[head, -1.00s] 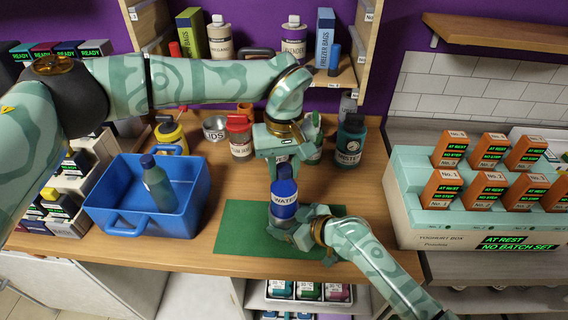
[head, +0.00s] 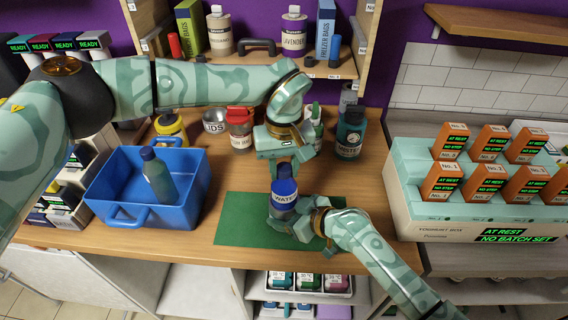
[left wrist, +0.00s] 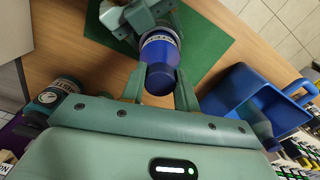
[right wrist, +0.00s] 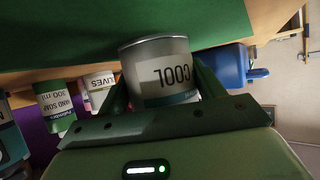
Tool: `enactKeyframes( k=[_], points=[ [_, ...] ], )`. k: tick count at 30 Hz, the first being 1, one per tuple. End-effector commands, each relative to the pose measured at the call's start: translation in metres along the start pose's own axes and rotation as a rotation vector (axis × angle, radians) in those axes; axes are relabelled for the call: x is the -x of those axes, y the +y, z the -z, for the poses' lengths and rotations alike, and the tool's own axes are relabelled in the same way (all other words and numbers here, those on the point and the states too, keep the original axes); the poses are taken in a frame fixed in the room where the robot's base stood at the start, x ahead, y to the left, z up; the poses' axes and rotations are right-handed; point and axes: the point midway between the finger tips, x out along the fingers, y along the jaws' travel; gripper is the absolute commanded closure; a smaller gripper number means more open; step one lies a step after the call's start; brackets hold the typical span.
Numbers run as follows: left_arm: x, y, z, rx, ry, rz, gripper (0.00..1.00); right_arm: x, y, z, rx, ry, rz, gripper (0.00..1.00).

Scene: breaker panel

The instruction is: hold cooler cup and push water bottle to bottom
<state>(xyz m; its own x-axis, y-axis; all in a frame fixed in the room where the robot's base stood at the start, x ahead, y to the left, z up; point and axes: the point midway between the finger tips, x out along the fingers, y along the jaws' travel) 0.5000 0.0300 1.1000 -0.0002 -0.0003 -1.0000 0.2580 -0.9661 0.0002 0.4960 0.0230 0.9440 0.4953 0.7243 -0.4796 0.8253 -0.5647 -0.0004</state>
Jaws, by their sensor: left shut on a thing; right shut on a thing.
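The water bottle (head: 284,189), blue with a white label, stands upright above the green mat. In the left wrist view its blue cap end (left wrist: 160,76) is between my left fingers. My left gripper (head: 284,166) comes from above and is shut on the bottle's top. The cooler cup (right wrist: 160,68), grey with a label reading "COOL", shows in the right wrist view between my right fingers. My right gripper (head: 290,221) is shut on it from the front right. In the head view the cup is mostly hidden at the bottle's foot; how deep the bottle sits is unclear.
The green mat (head: 235,222) lies below. A blue bin (head: 120,212) with a bottle (head: 157,178) in it is at the left. A yoghurt box (head: 430,215) is at the right.

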Motion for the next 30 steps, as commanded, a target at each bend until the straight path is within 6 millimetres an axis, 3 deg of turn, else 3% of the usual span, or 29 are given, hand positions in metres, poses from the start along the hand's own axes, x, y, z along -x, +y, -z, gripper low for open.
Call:
enactKeyframes(
  k=[12, 13, 15, 25, 30],
  points=[
    [-0.009, 0.000, 0.000, 0.000, 0.001, 0.000, 1.00, 0.000, 0.000, -0.001, -0.001, -0.001, 0.000, 0.60],
    [-0.009, 0.000, 0.000, 0.000, 0.001, 0.000, 0.64, 0.000, 0.000, -0.001, -0.001, -0.001, 0.000, 0.60],
    [-0.009, 0.000, 0.000, 0.000, 0.001, 0.000, 0.44, 0.000, 0.000, -0.001, -0.001, -0.001, 0.000, 0.60],
    [-0.006, 0.000, 0.000, 0.000, 0.001, 0.001, 0.44, 0.000, 0.000, -0.001, -0.001, -0.001, 0.000, 0.60],
    [0.020, 0.000, 0.001, 0.001, 0.003, -0.001, 0.44, 0.000, 0.000, -0.001, -0.001, -0.001, 0.000, 0.60]
  ],
)
